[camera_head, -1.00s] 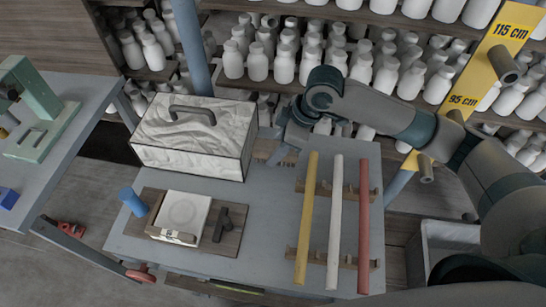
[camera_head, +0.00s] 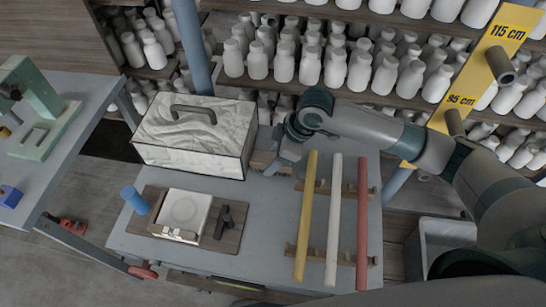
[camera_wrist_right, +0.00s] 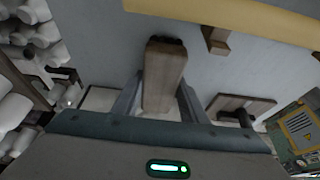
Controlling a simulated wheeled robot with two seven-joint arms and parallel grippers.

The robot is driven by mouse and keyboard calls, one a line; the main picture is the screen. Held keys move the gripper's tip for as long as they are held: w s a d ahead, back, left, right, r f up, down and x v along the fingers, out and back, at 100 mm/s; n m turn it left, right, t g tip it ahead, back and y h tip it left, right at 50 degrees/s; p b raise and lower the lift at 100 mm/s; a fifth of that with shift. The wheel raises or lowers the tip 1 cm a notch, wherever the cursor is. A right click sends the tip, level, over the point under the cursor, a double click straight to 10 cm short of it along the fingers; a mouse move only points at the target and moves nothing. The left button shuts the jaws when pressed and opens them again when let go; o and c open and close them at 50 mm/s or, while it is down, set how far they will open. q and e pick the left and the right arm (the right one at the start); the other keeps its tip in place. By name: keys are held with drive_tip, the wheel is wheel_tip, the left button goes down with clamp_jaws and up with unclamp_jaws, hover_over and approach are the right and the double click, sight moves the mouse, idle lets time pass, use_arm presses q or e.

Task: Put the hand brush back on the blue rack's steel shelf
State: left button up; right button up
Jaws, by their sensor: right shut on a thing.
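My right gripper (camera_head: 281,162) is low over the grey worktop, between the box and the coloured rods. It is shut on a wooden piece that appears to be the hand brush (camera_head: 262,161). In the right wrist view the wooden handle (camera_wrist_right: 163,78) stands between the two fingers, with a dark spot at its far end. Bristles do not show, and I cannot tell whether the brush touches the worktop. A blue post (camera_head: 189,42) rises behind the box. I cannot clearly pick out the rack's steel shelf. My left gripper is not in view.
A pale box (camera_head: 192,140) with a dark handle stands just left of the gripper. Yellow (camera_head: 305,220), white (camera_head: 334,220) and red rods lie on wooden holders to the right. A wooden board (camera_head: 229,240) holds a white slab. Bottle shelves stand behind, beside a yellow height post (camera_head: 470,85).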

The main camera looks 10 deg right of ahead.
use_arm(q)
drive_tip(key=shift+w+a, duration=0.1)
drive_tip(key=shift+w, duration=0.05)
use_arm(e)
drive_tip(key=o, duration=0.9)
drive_tip(key=shift+f, duration=0.1)
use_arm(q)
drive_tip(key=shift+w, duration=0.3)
use_arm(e)
drive_tip(key=shift+o, duration=0.2)
drive_tip(key=shift+d+r, duration=0.15)
drive_tip(key=shift+r, duration=0.3)
drive_tip(key=b+v, duration=0.1)
drive_tip(key=v, duration=0.9)
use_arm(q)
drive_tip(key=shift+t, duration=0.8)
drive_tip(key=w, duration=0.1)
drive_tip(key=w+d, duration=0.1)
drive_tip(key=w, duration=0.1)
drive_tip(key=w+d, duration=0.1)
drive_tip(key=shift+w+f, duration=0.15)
use_arm(e)
drive_tip(key=shift+s+d+r, duration=0.15)
drive_tip(key=shift+d+r, duration=0.05)
drive_tip(key=shift+r, duration=0.4)
